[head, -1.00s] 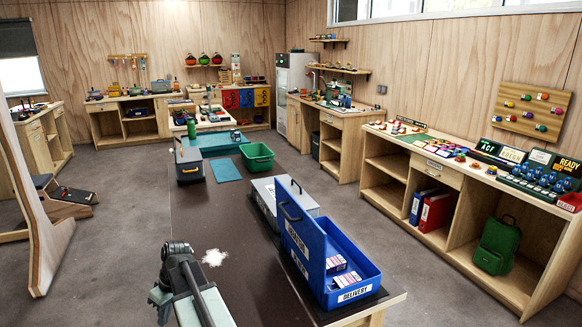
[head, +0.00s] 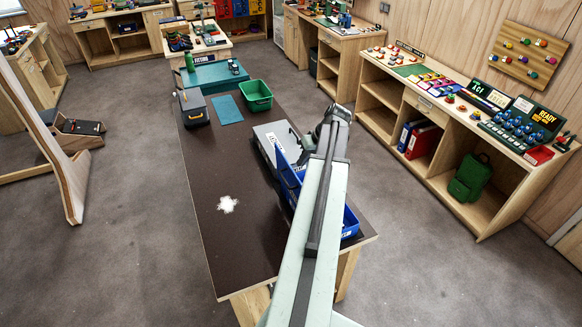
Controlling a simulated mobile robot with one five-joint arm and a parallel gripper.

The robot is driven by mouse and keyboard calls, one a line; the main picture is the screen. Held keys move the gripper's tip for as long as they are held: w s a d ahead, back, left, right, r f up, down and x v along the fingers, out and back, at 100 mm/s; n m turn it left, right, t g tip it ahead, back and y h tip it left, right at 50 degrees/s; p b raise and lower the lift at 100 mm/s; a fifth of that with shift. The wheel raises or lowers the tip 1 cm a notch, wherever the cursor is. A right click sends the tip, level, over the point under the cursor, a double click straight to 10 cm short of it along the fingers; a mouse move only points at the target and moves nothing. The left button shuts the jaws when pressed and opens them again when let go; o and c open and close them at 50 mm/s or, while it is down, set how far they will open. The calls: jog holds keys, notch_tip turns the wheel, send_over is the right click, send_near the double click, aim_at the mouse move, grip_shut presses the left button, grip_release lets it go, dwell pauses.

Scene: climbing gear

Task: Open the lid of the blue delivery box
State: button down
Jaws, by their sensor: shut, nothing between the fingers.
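The blue delivery box (head: 351,222) stands at the near right end of the dark-topped bench, largely hidden behind my arm. Its blue lid (head: 288,180) stands raised along the left side of the box, showing left of my arm. Part of the box wall shows to the right of my arm. Whether anything touches the lid cannot be seen.
A grey box (head: 268,134) stands just beyond the blue box. A green bin (head: 256,96) and a dark toolbox (head: 194,108) are farther along the bench (head: 215,165). A white patch (head: 228,204) lies on the bare bench top at left. Shelving (head: 405,95) stands to the right across clear floor.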

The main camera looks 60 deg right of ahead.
aim_at(292, 175)
jog(key=b+x, duration=0.9)
jog(key=x, duration=0.1)
jog(key=shift+s+f, duration=0.1)
jog(key=shift+f, duration=0.05)
